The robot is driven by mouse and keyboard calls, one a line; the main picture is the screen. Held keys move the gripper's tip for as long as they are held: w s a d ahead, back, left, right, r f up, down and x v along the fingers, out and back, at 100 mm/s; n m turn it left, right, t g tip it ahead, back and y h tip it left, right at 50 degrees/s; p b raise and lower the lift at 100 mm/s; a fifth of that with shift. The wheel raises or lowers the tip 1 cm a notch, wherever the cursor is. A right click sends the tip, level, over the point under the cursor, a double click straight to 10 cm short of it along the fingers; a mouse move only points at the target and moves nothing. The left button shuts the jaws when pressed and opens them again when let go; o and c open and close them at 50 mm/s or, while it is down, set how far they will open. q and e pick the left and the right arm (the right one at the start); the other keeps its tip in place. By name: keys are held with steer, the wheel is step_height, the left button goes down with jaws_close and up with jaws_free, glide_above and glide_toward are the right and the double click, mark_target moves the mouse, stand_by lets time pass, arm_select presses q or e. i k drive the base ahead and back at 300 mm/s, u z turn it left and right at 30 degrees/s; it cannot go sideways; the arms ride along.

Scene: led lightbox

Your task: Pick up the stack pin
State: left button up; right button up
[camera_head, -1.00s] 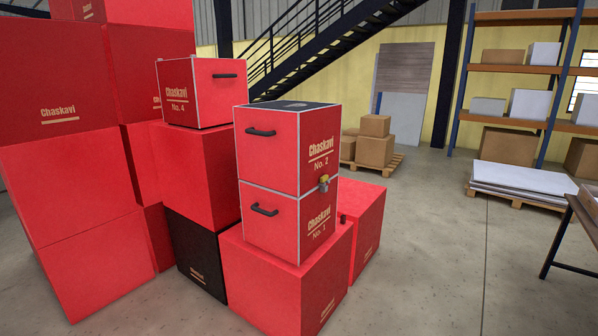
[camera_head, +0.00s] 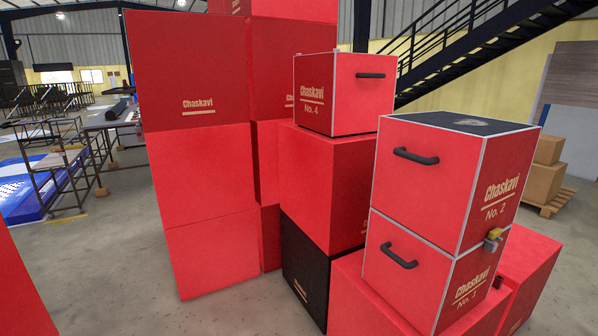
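Two red cases with white edges stand stacked: case No. 2 (camera_head: 440,185) on top of case No. 1 (camera_head: 415,270). Each has a black handle on its left face. A small yellow and grey fitting (camera_head: 493,238) sits on the right side at the seam between them. A small dark knob (camera_head: 498,282) shows low beside case No. 1, above a red box. I cannot tell for sure which of these two small parts is the stack pin. Neither of my grippers is in view.
The stacked cases stand on a large red box (camera_head: 350,290). Case No. 4 (camera_head: 345,95) sits on another red box (camera_head: 325,190) over a black one (camera_head: 303,270). Tall red boxes (camera_head: 200,160) stand left of them. Concrete floor (camera_head: 110,250) is open at left.

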mark_target(496, 233)
steer(key=z, duration=0.1)
steer(key=i, duration=0.85)
steer(key=z, duration=1)
steer(key=i, duration=0.65)
steer(key=z, duration=0.8)
